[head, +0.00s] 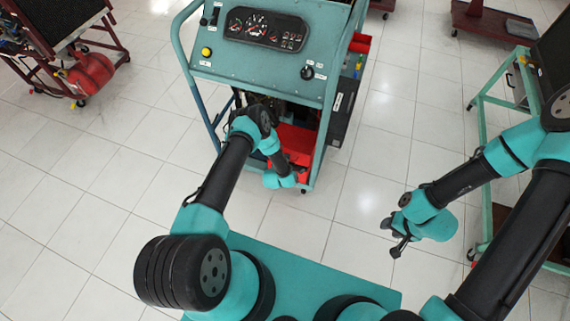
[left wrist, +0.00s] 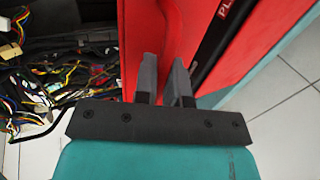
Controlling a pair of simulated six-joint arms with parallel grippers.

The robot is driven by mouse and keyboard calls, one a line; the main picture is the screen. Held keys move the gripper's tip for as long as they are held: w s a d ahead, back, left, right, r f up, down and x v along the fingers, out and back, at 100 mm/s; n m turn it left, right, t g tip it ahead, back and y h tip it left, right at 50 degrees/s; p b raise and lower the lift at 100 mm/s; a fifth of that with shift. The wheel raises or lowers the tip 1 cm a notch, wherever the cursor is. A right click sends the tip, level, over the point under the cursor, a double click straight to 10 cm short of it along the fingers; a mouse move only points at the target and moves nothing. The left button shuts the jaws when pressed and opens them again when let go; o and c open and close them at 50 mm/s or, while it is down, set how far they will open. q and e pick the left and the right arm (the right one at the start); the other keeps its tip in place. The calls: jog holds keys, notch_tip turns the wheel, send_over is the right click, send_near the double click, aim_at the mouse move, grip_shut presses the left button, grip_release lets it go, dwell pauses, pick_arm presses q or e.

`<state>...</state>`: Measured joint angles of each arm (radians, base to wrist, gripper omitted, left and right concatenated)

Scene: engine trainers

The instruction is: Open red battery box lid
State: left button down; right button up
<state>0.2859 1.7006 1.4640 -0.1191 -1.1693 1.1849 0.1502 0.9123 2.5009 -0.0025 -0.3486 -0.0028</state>
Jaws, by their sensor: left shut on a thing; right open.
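The red battery box lid (head: 294,138) shows low inside the teal engine trainer, partly hidden by my left arm. In the left wrist view, the red lid (left wrist: 220,45) fills the upper middle, with a black strip with white lettering across it. My left gripper (head: 298,172) is at the lid's near side. In the left wrist view, the fingers of my left gripper (left wrist: 166,75) are close together with a narrow strip of red between them, shut on the lid. My right gripper (head: 393,238) hangs open and empty over the floor at the right.
The trainer's gauge panel (head: 266,30) and teal frame posts stand around the box. Loose coloured wires (left wrist: 40,90) lie left of the lid in the left wrist view. Other trainers stand at the back left and right. The tiled floor (head: 365,190) between is clear.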

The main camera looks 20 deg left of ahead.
aim_at(289, 148)
pick_arm(q)
jog(key=w+r+g, duration=0.1)
jog(key=r, duration=0.1)
jog(key=w+r+g, duration=0.1)
jog(key=r, duration=0.1)
jog(key=w+r, duration=0.2)
jog(key=shift+g, duration=0.4)
jog(key=shift+w+r, duration=0.5)
jog(key=shift+w, duration=0.15)
jog(key=c, duration=1.2)
grip_release()
jog(key=v, duration=1.7)
jog(key=shift+s+r, duration=0.15)
jog(key=shift+r, duration=0.05)
